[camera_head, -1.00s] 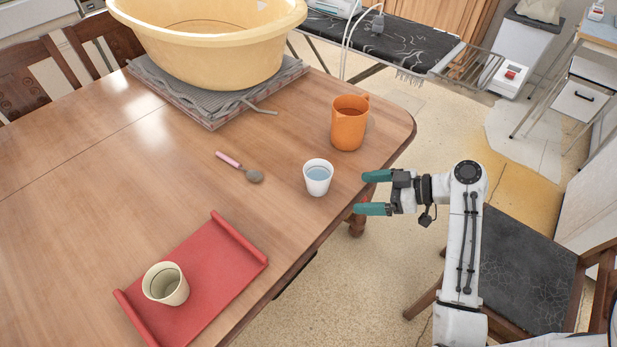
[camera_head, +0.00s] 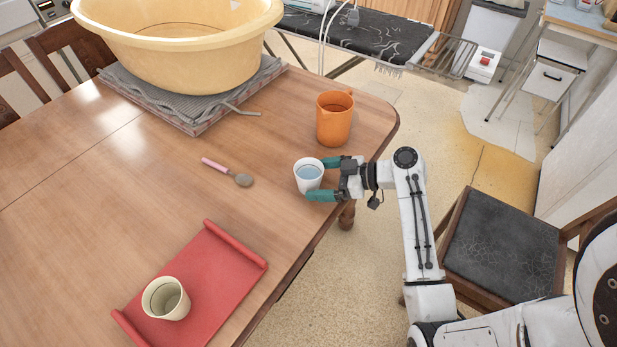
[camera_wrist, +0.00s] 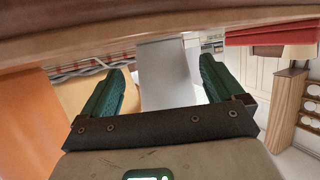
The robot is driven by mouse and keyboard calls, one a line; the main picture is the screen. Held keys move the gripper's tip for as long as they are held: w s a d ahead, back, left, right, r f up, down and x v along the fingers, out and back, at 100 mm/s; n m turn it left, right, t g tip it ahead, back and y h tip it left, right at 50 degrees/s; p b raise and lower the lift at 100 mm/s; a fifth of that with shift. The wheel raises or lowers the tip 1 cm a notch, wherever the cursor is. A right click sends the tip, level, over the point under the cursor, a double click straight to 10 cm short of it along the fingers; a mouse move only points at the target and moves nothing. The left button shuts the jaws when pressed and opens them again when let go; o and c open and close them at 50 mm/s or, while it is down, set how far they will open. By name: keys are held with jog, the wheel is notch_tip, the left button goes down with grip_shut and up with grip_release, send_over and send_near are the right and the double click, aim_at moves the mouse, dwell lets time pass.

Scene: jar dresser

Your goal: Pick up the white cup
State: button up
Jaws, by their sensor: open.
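The white cup (camera_head: 305,187) stands upright on the wooden table near its right edge, with a bluish surface inside. My gripper (camera_head: 321,179) is at its right side, open, with teal fingers on either side of the cup. In the wrist view the cup (camera_wrist: 165,75) shows as a pale shape between the two spread fingers (camera_wrist: 160,85). I cannot tell whether either finger touches it.
An orange jug (camera_head: 334,120) stands just behind the cup. A pink-handled spoon (camera_head: 228,172) lies to its left. A red tray (camera_head: 215,275) bears a cream cup (camera_head: 166,299). A large yellow basin (camera_head: 180,50) sits at the back. A dark-seated chair (camera_head: 500,240) stands right.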

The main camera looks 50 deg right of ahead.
aim_at(309, 178)
jog(key=x, duration=0.3)
jog(key=shift+a, duration=0.25)
jog(key=c, duration=1.1)
jog(key=shift+r, duration=0.55)
jog(key=s+a+r, duration=0.2)
jog(key=s+r, duration=0.2)
jog(key=s+a+r, duration=0.1)
jog(key=s+r, duration=0.3)
jog(key=s+a+r, duration=0.2)
jog(key=s+r, duration=0.2)
jog(key=shift+s+a, duration=0.35)
jog(key=shift+a, duration=0.05)
